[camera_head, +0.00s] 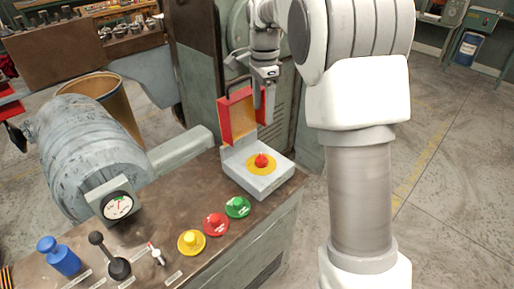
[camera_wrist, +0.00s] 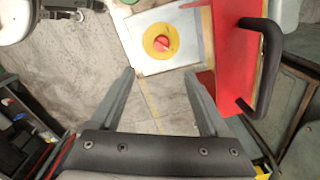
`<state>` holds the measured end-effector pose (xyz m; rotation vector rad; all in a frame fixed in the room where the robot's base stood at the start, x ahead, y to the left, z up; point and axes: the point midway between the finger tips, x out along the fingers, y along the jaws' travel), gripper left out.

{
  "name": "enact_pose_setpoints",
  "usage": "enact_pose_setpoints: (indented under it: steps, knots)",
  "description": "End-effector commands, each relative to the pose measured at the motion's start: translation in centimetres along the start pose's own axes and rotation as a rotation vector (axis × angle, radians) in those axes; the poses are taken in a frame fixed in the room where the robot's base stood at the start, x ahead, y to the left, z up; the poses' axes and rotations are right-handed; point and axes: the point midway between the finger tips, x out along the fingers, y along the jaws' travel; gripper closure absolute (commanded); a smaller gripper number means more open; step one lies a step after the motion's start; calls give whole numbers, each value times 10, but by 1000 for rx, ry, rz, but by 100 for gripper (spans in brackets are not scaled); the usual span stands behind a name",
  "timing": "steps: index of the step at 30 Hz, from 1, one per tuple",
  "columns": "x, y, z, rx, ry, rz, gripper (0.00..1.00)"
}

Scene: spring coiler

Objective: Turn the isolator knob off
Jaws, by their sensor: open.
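The isolator knob (camera_head: 262,160) is red on a round yellow plate, on top of a light grey box (camera_head: 258,185). In the wrist view the knob (camera_wrist: 161,43) shows ahead of my fingertips, near the top centre. A red hinged cover (camera_head: 236,118) with a black handle stands raised at the back of the box; in the wrist view the cover (camera_wrist: 232,45) is on the right. My gripper (camera_head: 264,104) is above and behind the knob, close by the raised cover. My gripper (camera_wrist: 159,74) is open with nothing between the fingers. Whether it touches the cover cannot be told.
Green (camera_head: 237,207), red (camera_head: 216,224) and yellow (camera_head: 191,242) buttons sit on the bench in front of the box. A black lever (camera_head: 118,267), a blue knob (camera_head: 60,256) and a gauge (camera_head: 117,206) stand to the left. The space directly above the knob looks clear.

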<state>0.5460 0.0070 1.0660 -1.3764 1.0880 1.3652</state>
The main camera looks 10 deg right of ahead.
Motion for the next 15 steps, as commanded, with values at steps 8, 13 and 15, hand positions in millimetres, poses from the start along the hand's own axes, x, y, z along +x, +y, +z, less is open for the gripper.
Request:
enact_pose_setpoints:
  steps: [8, 13, 15]
  knots:
    - [23, -5, -1, 30, -1, 13, 21]
    - [57, -4, -1, 29, -2, 14, 21]
    - [72, -4, 0, 29, -2, 14, 21]
